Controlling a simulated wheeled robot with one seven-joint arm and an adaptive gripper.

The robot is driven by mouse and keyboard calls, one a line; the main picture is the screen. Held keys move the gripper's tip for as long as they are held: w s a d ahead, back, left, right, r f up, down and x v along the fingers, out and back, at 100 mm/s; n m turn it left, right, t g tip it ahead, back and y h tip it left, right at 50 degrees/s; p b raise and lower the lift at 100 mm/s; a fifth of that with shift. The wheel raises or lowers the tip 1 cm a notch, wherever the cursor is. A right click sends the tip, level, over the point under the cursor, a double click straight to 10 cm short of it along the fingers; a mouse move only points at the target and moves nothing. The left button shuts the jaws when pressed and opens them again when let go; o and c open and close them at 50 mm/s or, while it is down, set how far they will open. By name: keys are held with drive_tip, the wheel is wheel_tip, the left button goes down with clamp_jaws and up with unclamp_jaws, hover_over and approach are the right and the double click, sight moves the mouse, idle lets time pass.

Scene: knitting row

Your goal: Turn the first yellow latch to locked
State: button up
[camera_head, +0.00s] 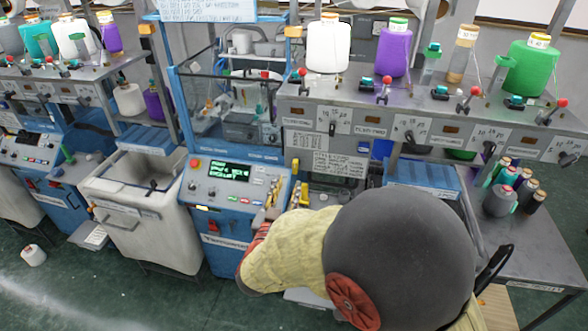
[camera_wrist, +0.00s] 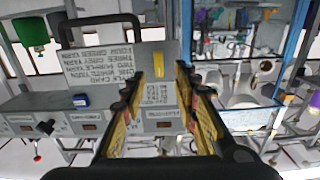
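In the head view, small yellow pieces (camera_head: 304,196) stand right of the blue control panel.
The control panel (camera_head: 225,188) with a lit display is close to my gripper. A shelf (camera_head: 425,115) above carries yarn spools and red-knobbed levers. A white bin (camera_head: 140,215) stands left.

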sight(294, 168)
drive_tip(key=x, duration=0.5)
drive_tip(key=p+x, duration=0.1)
drive_tip(key=x, duration=0.2)
drive_tip(key=shift+r, duration=0.3)
drive_tip(key=shift+c, duration=1.2)
clamp_jaws()
